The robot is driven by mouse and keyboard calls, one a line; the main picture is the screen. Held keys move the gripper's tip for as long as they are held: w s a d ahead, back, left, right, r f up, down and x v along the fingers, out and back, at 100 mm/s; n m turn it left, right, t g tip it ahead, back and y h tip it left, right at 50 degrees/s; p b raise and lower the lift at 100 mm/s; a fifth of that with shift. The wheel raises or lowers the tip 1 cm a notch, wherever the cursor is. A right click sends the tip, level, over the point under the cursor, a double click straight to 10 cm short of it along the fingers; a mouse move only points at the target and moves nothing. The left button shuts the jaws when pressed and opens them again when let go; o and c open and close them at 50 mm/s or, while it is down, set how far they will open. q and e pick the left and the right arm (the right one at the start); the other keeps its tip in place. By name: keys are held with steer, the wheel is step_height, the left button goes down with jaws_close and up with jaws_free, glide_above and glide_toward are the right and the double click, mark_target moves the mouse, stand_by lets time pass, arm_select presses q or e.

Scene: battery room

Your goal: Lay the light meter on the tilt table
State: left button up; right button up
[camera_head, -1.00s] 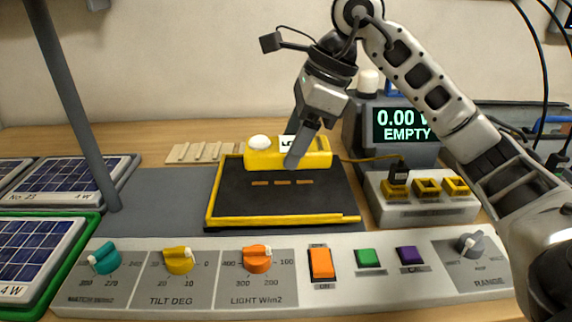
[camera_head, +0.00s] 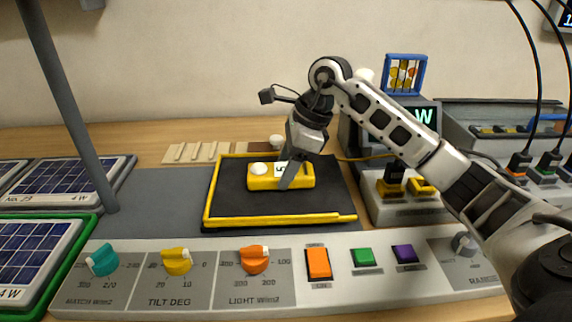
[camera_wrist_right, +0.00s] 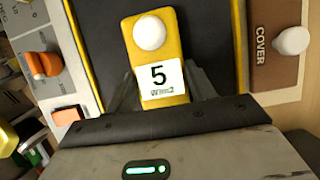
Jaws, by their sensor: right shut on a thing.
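The light meter is a yellow block (camera_head: 262,183) with a white dome at one end and a label reading 5. It is over the middle of the tilt table (camera_head: 240,208), a black plate with a yellow rim on its left and front. I cannot tell whether the meter touches the plate. My right gripper (camera_head: 287,182) is shut on the meter across its middle. In the right wrist view the meter (camera_wrist_right: 150,58) shows its dome and label between the fingers (camera_wrist_right: 160,90). My left gripper is not in view.
A control panel with a tilt knob (camera_head: 177,261), a light knob (camera_head: 254,260) and buttons runs along the front. Solar panels (camera_head: 66,182) lie at the left. A grey socket box (camera_head: 405,207) stands right of the table. A white COVER knob (camera_wrist_right: 293,41) shows in the wrist view.

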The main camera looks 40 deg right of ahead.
steer(key=shift+f, duration=0.1)
steer(key=o, duration=1.1)
steer(key=shift+c, duration=0.2)
steer(key=shift+r, duration=0.25)
steer(key=v, duration=1.1)
steer(key=shift+d+r, duration=0.15)
steer(key=shift+r, duration=0.15)
steer(key=shift+s, duration=0.1)
